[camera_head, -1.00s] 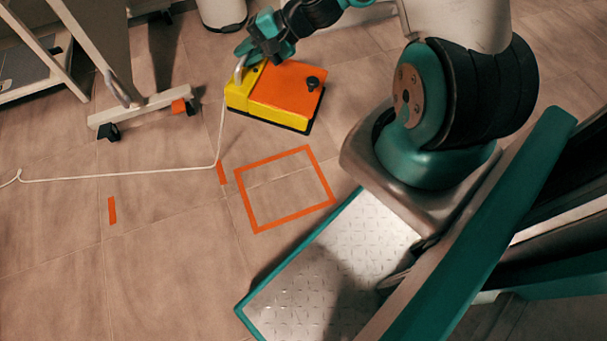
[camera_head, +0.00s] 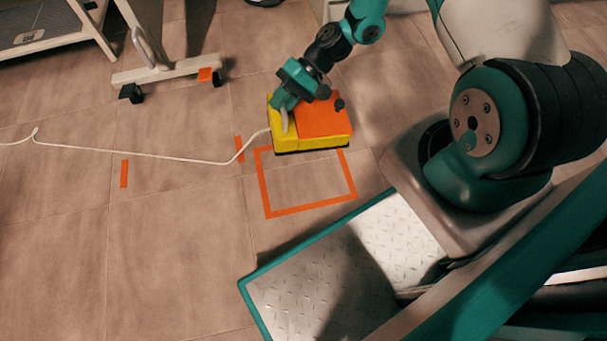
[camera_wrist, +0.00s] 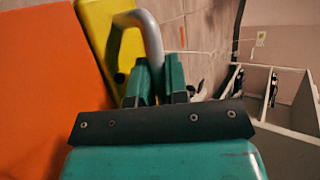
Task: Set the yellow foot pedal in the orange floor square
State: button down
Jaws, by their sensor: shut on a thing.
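The yellow foot pedal (camera_head: 313,122) has a yellow body with an orange top plate, a dark knob and a grey handle. It is at the far edge of the orange floor square (camera_head: 264,190), overlapping its back side in the head view; I cannot tell whether it touches the floor. My gripper (camera_head: 286,104) is over the pedal's left side, shut on the grey handle. In the wrist view the gripper (camera_wrist: 155,85) closes around the grey handle (camera_wrist: 150,38), with the pedal's yellow side (camera_wrist: 95,22) and orange plate (camera_wrist: 40,85) beside it.
A white cable (camera_head: 150,155) runs from the pedal leftward across the floor. Orange tape marks (camera_head: 124,173) lie left of the square. A wheeled stand's foot (camera_head: 165,71) is at the back left. The floor at left front is clear.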

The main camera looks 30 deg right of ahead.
jog(key=shift+a+f+h+b, duration=0.15)
jog(key=shift+f+h+b, duration=0.15)
jog(key=shift+f+b, duration=0.05)
jog(key=shift+h+b, duration=0.3)
jog(key=shift+b, duration=0.25)
jog(key=shift+s+f+g, duration=0.1)
jog(key=shift+f+g, duration=0.1)
jog(key=shift+g, duration=0.1)
notch_tip(320, 180, down, 19)
jog(key=b, duration=1.1)
jog(key=shift+f, duration=0.2)
jog(key=c, duration=1.1)
grip_release()
jog(key=shift+b, duration=0.3)
